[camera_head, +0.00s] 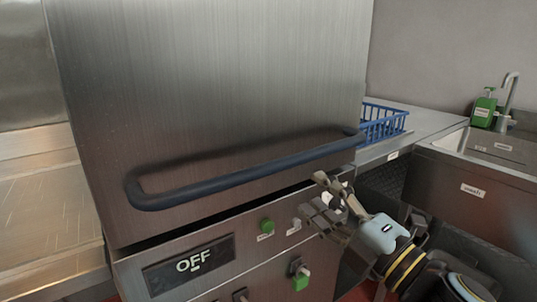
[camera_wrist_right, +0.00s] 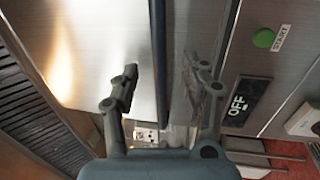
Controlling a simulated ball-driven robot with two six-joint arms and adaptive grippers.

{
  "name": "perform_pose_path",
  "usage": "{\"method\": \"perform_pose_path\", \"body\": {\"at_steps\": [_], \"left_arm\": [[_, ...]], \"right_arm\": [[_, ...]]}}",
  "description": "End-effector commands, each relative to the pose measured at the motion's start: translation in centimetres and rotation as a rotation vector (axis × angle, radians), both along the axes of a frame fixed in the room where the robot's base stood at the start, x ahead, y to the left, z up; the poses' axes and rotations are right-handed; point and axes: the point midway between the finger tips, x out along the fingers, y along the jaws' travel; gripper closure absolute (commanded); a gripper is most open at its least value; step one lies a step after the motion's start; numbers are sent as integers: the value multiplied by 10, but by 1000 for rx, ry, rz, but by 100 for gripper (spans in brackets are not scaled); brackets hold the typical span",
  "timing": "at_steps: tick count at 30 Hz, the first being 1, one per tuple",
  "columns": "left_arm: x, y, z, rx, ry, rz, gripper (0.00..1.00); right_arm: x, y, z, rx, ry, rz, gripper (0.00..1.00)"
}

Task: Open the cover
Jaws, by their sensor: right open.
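The cover (camera_head: 210,80) is a large brushed-steel box face, closed down over the front panel with a dark gap along its lower edge. A long dark blue bar handle (camera_head: 245,176) runs across its lower part. My right gripper (camera_head: 317,195) is open and empty, just below the handle's right part. In the right wrist view, the handle (camera_wrist_right: 158,60) runs between the two spread fingers of my gripper (camera_wrist_right: 161,68); contact is not visible. The cover (camera_wrist_right: 90,50) fills the left there. My left gripper is not in view.
The front panel has an OFF display (camera_head: 190,266), a green button (camera_head: 266,226) and a green-based knob (camera_head: 300,274). A blue basket (camera_head: 382,123) stands on the counter behind. A sink (camera_head: 495,147) with a green soap bottle (camera_head: 484,108) is at right.

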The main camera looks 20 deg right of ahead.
Motion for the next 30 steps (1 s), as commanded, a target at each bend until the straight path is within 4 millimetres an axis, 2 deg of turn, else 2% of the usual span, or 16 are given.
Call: {"method": "perform_pose_path", "body": {"at_steps": [8, 16, 21, 30], "left_arm": [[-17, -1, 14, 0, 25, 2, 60], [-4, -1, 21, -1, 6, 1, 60], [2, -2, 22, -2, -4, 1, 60], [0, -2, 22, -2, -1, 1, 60]], "right_arm": [[41, 14, 11, 6, -2, -1, 54], [85, 30, 18, 5, 1, -1, 54], [97, 35, 19, 5, 2, -1, 54], [98, 35, 19, 5, 3, -1, 56]]}}
